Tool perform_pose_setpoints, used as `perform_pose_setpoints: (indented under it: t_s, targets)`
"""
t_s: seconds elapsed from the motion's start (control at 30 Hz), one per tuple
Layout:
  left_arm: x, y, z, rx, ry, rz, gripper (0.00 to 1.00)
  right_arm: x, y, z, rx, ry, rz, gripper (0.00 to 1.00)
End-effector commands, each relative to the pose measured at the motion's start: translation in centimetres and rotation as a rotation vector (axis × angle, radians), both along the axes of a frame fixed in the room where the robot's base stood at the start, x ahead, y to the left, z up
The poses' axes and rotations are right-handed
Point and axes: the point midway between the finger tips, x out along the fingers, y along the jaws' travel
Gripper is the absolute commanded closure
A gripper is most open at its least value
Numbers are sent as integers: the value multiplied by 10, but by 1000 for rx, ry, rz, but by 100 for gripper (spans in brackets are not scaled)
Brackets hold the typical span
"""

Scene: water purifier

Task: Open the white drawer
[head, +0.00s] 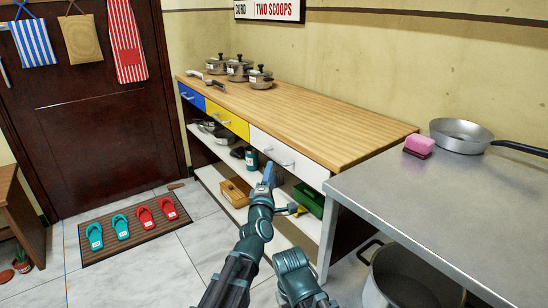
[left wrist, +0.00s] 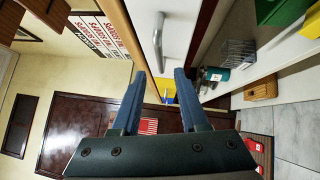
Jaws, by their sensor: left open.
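The white drawer (head: 297,162) is in the wooden-topped counter, at the right end of a row with a blue and a yellow drawer. It looks shut, its front in line with the others. Its metal handle (head: 277,158) shows just above my left gripper (head: 268,173). In the left wrist view the drawer front (left wrist: 185,22) is at the top, and the handle (left wrist: 158,42) lies just beyond the tips of my left gripper (left wrist: 160,80). The blue fingers are apart, with nothing held between them.
The yellow drawer (head: 227,118) and blue drawer (head: 192,96) look shut. Open shelves below hold a wooden box (head: 236,191) and a green crate (head: 308,199). A steel table (head: 450,190) stands close on the right, with a large pot (head: 410,277) below it. Tiled floor lies left.

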Motion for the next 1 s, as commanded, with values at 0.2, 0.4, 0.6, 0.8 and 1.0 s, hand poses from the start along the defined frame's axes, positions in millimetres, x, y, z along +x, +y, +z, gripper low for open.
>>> perform_pose_setpoints:
  t_s: [0.2,0.4,0.6,0.8,1.0]
  targets:
    - [47,-7,7,0,0,1,56,0,0,7,0,0,2,50]
    - [71,-10,10,1,0,1,56,0,0,10,0,0,3,50]
    - [80,-11,11,1,1,0,56,0,0,11,0,0,3,50]
    - [81,-11,11,1,1,0,56,0,0,11,0,0,3,50]
    - [80,-12,11,1,1,0,74,0,0,11,0,0,3,50]
